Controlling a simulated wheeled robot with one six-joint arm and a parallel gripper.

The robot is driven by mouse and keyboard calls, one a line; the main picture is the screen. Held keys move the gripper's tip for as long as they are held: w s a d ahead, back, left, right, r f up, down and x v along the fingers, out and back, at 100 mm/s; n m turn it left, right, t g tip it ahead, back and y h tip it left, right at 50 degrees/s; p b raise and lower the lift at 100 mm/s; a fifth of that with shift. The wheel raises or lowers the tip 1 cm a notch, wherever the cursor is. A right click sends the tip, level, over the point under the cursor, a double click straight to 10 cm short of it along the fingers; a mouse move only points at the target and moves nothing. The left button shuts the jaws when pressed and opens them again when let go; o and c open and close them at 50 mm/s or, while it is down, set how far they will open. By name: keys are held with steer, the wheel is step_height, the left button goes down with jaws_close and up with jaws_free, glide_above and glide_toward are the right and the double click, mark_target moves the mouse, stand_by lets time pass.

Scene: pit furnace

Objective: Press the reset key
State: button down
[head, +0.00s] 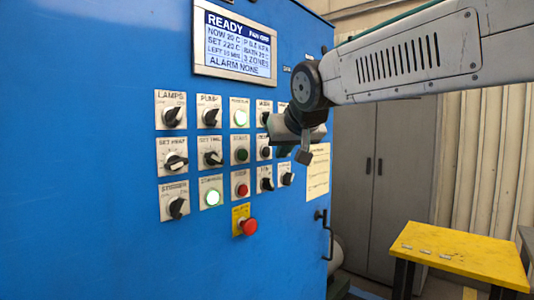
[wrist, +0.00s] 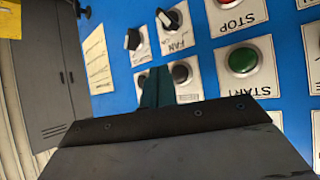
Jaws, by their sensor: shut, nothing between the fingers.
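The blue control panel (head: 110,120) carries rows of knobs and buttons on white plates. No label I can read says reset. My gripper (head: 304,157) is shut and empty in front of the panel's right-hand columns, hiding some controls there. In the wrist view its dark green fingers (wrist: 155,85) are together, between two dark round controls: one at their right (wrist: 181,74) and one partly hidden at their left (wrist: 141,82). The labels of these two are hidden or unreadable. I cannot tell whether the fingers touch the panel.
A red STOP button (wrist: 229,4), a green button (wrist: 243,61) and a FAN knob (wrist: 168,20) are near the fingers. A red mushroom button (head: 249,226) sits low on the panel. The display (head: 236,45) reads READY, ALARM NONE. A yellow table (head: 460,252) stands right.

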steer(key=s+d, duration=0.2)
steer(key=d, duration=0.1)
steer(key=shift+s, duration=0.2)
stand_by(0.6)
steer(key=s+d+f+m+g+h, duration=0.1)
steer(key=s+d+f+g, duration=0.2)
steer(key=s+d+f, duration=0.5)
steer(key=s+d+f+m+g+h, duration=0.1)
steer(key=s+d+f+m+g, duration=0.1)
steer(key=s+d+f, duration=0.6)
steer(key=s+d+f+m+g+h, duration=0.1)
steer(key=s+d+f+g, duration=0.2)
steer(key=s+d+f, duration=0.5)
steer(key=s+f, duration=0.2)
steer(key=s, duration=0.7)
steer(key=shift+g+h, duration=0.4)
steer(key=shift+s, duration=0.1)
